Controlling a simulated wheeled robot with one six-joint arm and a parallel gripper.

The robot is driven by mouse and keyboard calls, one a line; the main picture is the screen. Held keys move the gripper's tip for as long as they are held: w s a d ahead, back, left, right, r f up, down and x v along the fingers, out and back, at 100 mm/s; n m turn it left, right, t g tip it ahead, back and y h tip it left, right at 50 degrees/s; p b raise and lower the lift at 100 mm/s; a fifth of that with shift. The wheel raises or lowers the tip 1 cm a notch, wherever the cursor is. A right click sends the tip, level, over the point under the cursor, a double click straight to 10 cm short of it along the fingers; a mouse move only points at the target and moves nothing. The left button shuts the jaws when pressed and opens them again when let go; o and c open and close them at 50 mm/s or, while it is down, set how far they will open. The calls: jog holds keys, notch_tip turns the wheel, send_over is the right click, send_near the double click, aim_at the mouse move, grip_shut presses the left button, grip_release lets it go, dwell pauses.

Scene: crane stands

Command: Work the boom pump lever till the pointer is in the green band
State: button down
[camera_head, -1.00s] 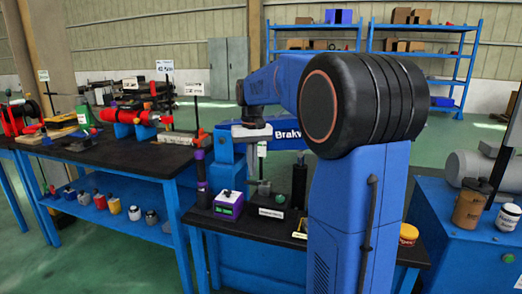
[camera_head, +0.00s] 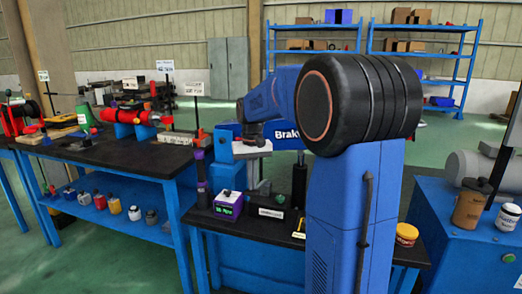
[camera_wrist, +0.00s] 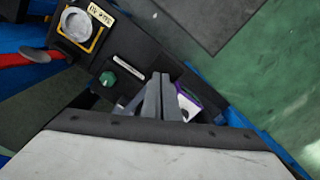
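A red lever-like bar (camera_wrist: 22,57) enters at the left edge of the wrist view, beside a blue part. A round pale face in a yellow frame (camera_wrist: 75,24), perhaps the gauge, sits on the black bench top near it; no pointer or green band can be made out. A green knob (camera_wrist: 108,79) is on a black box with a white label. My gripper (camera_wrist: 158,82) points down over the bench, its two grey fingers together with nothing seen between them. It is apart from the red bar. In the head view my gripper (camera_head: 254,178) is small and hangs above the bench.
A purple box (camera_wrist: 187,104) stands close beside my fingers; it also shows in the head view (camera_head: 228,205). A black upright cylinder (camera_head: 299,186) stands on the bench. My own arm hides the bench's right part. Green floor (camera_wrist: 265,75) is clear beyond the edge.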

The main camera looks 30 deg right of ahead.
jog(key=shift+f, duration=1.65)
notch_tip(320, 180, up, 10)
jog(key=shift+f, duration=0.2)
jog(key=shift+f, duration=0.1)
dwell(0.9)
dwell(3.2)
dwell(1.4)
